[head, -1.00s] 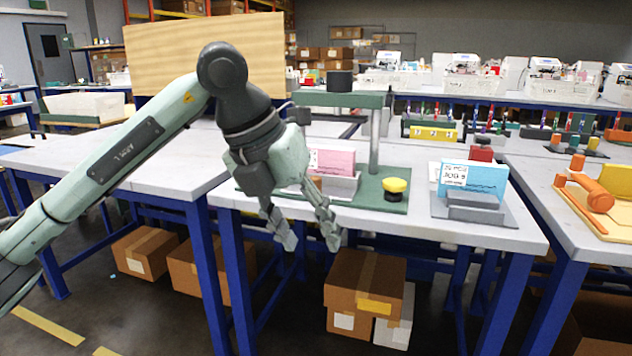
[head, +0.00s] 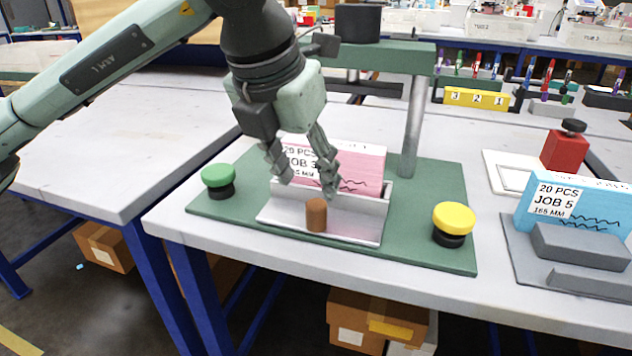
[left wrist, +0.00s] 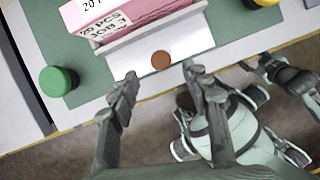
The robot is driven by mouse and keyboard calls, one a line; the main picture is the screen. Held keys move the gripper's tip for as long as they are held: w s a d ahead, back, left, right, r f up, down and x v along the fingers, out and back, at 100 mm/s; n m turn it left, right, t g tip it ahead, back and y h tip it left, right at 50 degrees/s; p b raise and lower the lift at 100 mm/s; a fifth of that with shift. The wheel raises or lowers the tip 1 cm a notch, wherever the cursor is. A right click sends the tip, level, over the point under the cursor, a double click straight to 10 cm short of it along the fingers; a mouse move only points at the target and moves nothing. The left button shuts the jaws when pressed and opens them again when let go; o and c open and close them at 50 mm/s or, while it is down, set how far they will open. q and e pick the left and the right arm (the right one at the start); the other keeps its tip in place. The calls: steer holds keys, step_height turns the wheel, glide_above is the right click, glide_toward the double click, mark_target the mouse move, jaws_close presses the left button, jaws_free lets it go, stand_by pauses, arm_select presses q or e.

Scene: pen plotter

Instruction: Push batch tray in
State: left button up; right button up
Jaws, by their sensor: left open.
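The batch tray (head: 360,226) is a light grey metal tray on the green base of a press-like fixture (head: 440,180). It holds a pink card stack (head: 357,170) labelled JOB 3. A brown knob (head: 316,215) stands at the tray's front; it also shows in the left wrist view (left wrist: 161,60). My left gripper (head: 303,190) is open and empty, pointing down in front of the pink stack in the head view. In the left wrist view its fingers (left wrist: 158,77) are spread, with the knob just beyond the tips and between their lines. I cannot tell whether anything touches. My right gripper is not in view.
A green button (head: 218,176) and a yellow button (head: 453,220) flank the tray on the base. The fixture's post (head: 413,125) and overhead beam (head: 400,57) stand behind. A blue JOB 5 stack (head: 575,208) sits at right.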

mark_target(315, 204)
arm_select(q)
steer(key=x, duration=0.7)
steer(key=shift+f, duration=0.25)
jaws_close()
